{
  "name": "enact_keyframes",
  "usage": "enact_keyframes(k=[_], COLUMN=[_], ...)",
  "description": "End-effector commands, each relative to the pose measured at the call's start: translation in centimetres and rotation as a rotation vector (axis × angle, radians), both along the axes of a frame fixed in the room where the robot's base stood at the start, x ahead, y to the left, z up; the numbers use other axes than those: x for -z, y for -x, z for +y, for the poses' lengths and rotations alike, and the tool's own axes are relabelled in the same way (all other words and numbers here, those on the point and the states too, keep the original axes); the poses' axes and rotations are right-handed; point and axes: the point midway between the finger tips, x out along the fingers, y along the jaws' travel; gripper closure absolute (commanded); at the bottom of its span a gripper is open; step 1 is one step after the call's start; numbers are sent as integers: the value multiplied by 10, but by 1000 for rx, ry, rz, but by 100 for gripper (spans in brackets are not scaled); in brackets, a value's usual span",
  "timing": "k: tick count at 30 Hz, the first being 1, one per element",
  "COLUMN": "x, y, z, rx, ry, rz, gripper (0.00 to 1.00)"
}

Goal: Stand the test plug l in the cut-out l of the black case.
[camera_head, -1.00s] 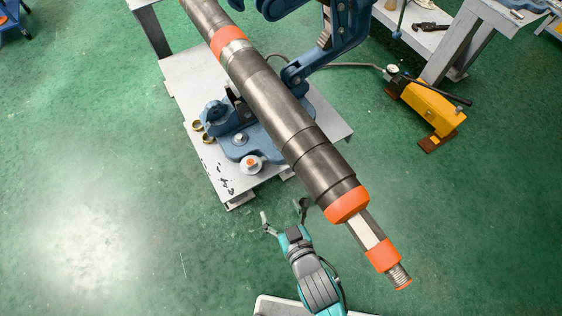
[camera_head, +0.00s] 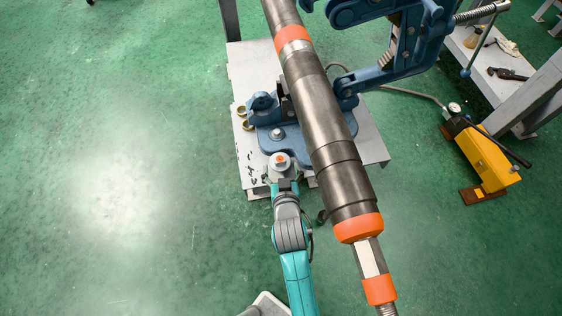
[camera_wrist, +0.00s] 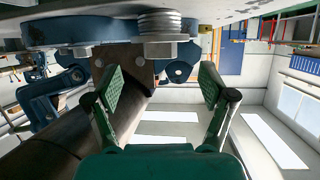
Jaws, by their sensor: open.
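A short round silver piece with an orange top (camera_head: 280,161) stands at the near edge of the grey plate (camera_head: 256,186); it looks like a test plug, but I cannot read any label. My gripper (camera_head: 283,181) is open and empty just on the near side of it. In the wrist view, which looks upside down, a silver threaded piece with a hexagonal head (camera_wrist: 160,24) lies ahead, roughly in line with the space between my open fingers (camera_wrist: 160,82). The fingers appear apart from it. I see no black case or cut-out in these frames.
A long dark pipe (camera_head: 318,105) with orange bands runs close on the right, above a blue vise (camera_head: 262,108). Two brass rings (camera_head: 242,111) lie left of the vise. A yellow pump (camera_head: 486,158) is on the floor at right. The green floor at left is clear.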

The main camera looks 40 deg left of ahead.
Motion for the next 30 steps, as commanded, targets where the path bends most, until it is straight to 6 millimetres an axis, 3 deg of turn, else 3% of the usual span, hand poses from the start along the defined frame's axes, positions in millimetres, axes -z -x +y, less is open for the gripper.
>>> enact_keyframes(k=[12,22,27,30], x=[22,25,25,24], y=[-31,-35,-35,-35], z=[28,31,31,31], rx=[0,0,0,0], ry=[-1,-1,-1,-1], rz=[-1,-1,-1,-1], gripper=[18,18,60,81])
